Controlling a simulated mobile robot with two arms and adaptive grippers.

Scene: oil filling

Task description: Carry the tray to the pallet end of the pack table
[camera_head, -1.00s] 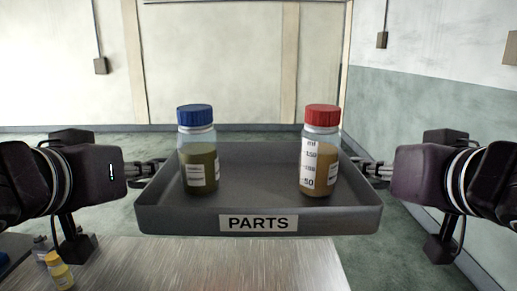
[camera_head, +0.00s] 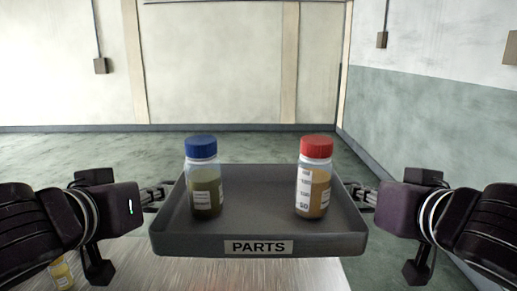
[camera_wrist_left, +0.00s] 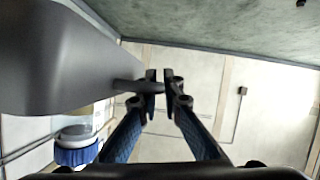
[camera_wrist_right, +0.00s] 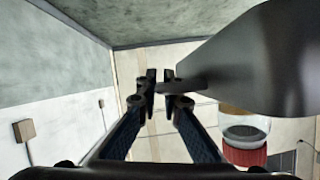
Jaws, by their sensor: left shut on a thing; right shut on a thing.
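The dark grey tray (camera_head: 258,272) with a PARTS label hangs level between my two grippers, in front of me in the head view. A blue-capped bottle (camera_head: 203,180) stands in its left part and a red-capped bottle (camera_head: 313,178) in its right part. Both hold brownish liquid and are upright. My left gripper (camera_head: 165,192) is shut on the tray's left side; the left wrist view shows its fingers (camera_wrist_left: 160,85) at a tab on the tray. My right gripper (camera_head: 358,192) is shut on the right side, also seen in the right wrist view (camera_wrist_right: 160,88).
A metal table top (camera_head: 190,274) lies below and in front of the tray, partly hidden by it. A yellow-capped bottle (camera_head: 61,275) shows at lower left behind my left arm. Green floor (camera_head: 90,150) is open beyond, up to the walls.

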